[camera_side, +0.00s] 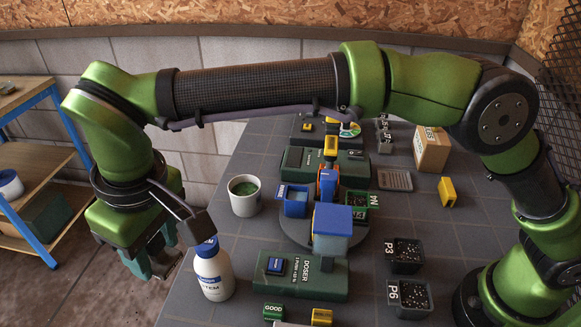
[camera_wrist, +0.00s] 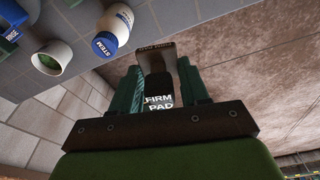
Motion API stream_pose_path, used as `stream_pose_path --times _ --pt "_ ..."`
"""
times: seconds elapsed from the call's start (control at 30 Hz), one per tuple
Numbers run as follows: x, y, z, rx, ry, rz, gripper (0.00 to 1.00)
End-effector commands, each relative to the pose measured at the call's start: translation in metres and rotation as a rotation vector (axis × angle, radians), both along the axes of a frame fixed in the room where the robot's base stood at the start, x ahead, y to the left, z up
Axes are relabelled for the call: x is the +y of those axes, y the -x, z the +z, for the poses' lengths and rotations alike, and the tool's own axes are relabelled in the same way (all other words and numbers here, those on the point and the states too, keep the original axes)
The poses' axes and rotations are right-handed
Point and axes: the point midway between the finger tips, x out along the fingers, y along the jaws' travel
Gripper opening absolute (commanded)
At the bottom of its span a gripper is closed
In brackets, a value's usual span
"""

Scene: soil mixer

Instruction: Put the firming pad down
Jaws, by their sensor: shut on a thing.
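My gripper (camera_side: 163,255) hangs at the left, beyond the table's left edge and over the floor. It is shut on the firming pad, a dark block lettered "FIRM PAD" (camera_wrist: 158,102), seen between the two fingers in the wrist view. The pad has a wider brownish plate at its far end. In the side view the pad is mostly hidden by my gripper and is hard to make out. The pad is held in the air, touching nothing but the fingers as far as I can see.
A white bottle with a blue cap (camera_side: 212,272) stands at the table's left edge, close right of my gripper. A white cup of green material (camera_side: 244,196) stands behind it. A green doser box (camera_side: 300,274), turntable (camera_side: 290,232) and dark pots (camera_side: 408,296) lie further right. Grey tabletop (camera_side: 370,280) shows between them.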

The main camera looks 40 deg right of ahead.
Motion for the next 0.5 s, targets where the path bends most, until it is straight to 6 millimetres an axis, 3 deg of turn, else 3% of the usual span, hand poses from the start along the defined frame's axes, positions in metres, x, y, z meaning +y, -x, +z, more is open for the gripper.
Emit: stream_pose_path --times 0.27,0.37,0.5 --pt "-0.066 -0.046 0.009 -0.001 -0.001 -0.154 0.14" --pt "-0.103 -0.064 0.013 -0.002 0.0 -0.235 0.14" --pt "-0.174 -0.088 0.018 -0.002 0.0 -0.388 0.14"
